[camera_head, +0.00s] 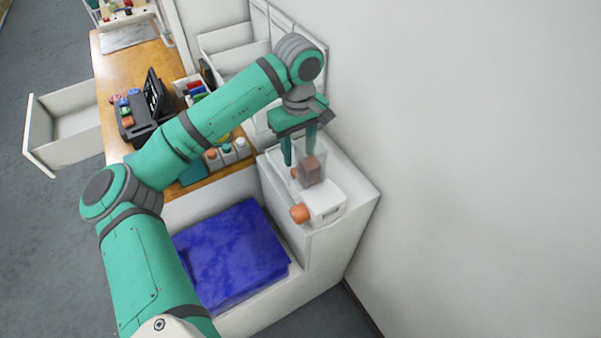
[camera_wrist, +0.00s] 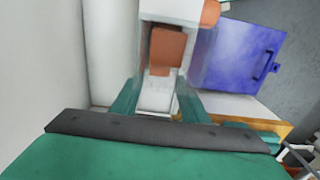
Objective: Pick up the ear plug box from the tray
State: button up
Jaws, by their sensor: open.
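A brown-orange box (camera_head: 312,170), which looks like the ear plug box, stands in a pale tray on a white cabinet top; the wrist view shows the box (camera_wrist: 167,47) between the pale walls of the tray (camera_wrist: 201,50). My gripper (camera_head: 299,150) points down over the tray, with its fingers apart and nothing held. In the head view the fingers are just above and to the left of the box. In the wrist view the fingertips of my gripper (camera_wrist: 157,92) are below the box in the picture, with pale tray floor between them. The box's lower part is partly hidden.
A white container (camera_head: 325,203) with an orange round part (camera_head: 299,213) stands directly in front of the box. A wall (camera_head: 480,150) rises close on the right. A blue lidded bin (camera_head: 232,255) is lower left. A wooden counter (camera_head: 125,65) holds a dark terminal (camera_head: 150,105) and small bottles.

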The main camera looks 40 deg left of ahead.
jog(key=shift+s+d+f, duration=0.1)
jog(key=shift+f, duration=3)
jog(key=c, duration=0.8)
